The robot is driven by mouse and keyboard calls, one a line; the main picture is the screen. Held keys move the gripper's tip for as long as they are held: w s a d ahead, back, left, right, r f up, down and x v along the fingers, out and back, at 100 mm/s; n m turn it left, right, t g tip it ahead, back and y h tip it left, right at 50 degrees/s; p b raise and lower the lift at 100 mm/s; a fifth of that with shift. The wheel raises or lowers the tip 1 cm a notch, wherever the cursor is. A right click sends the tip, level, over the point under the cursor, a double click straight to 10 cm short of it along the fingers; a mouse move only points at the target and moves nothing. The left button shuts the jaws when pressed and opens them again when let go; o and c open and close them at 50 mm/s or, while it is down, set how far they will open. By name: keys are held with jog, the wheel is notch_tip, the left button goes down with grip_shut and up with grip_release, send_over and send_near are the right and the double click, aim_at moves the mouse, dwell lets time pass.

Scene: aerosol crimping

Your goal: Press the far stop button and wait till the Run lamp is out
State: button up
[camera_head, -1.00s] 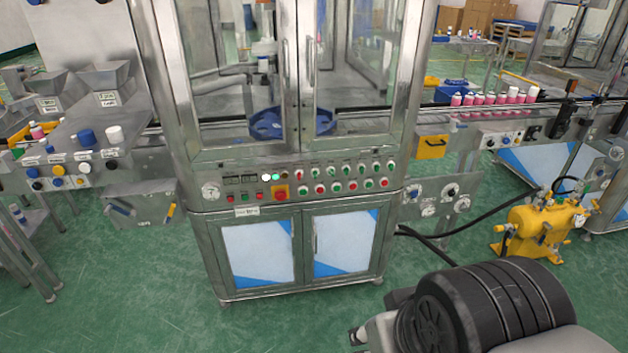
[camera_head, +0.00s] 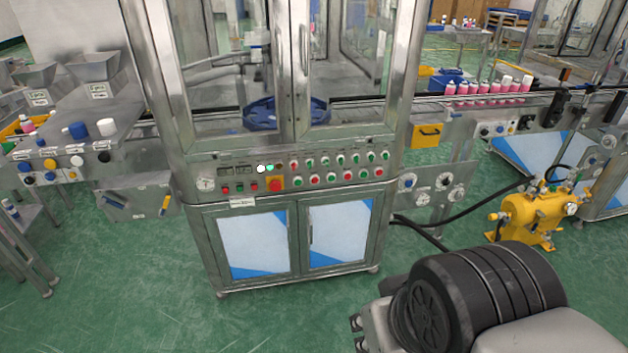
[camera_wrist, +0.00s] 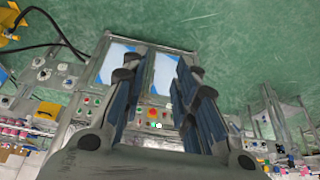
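The steel crimping machine has a control panel (camera_head: 300,170) below its glass doors. A red mushroom button on a yellow plate (camera_head: 275,183) sits left of centre. Small red and green buttons (camera_head: 240,188) are to its left, and two rows of red and green buttons (camera_head: 340,168) to its right. Two lamps glow, one white (camera_head: 261,168) and one green (camera_head: 270,168); labels are too small to read, so I cannot tell which is Run or which button is the far stop. In the wrist view my gripper (camera_wrist: 156,62) is open and empty, apart from the panel, which appears upside down between its fingers.
A conveyor with pink bottles (camera_head: 488,88) runs to the right. A yellow pump unit (camera_head: 528,218) with black hoses stands on the floor at right. A side bench with knobs (camera_head: 75,160) is at left. Green floor before the cabinet is clear.

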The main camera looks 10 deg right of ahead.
grip_shut()
dwell(1.3)
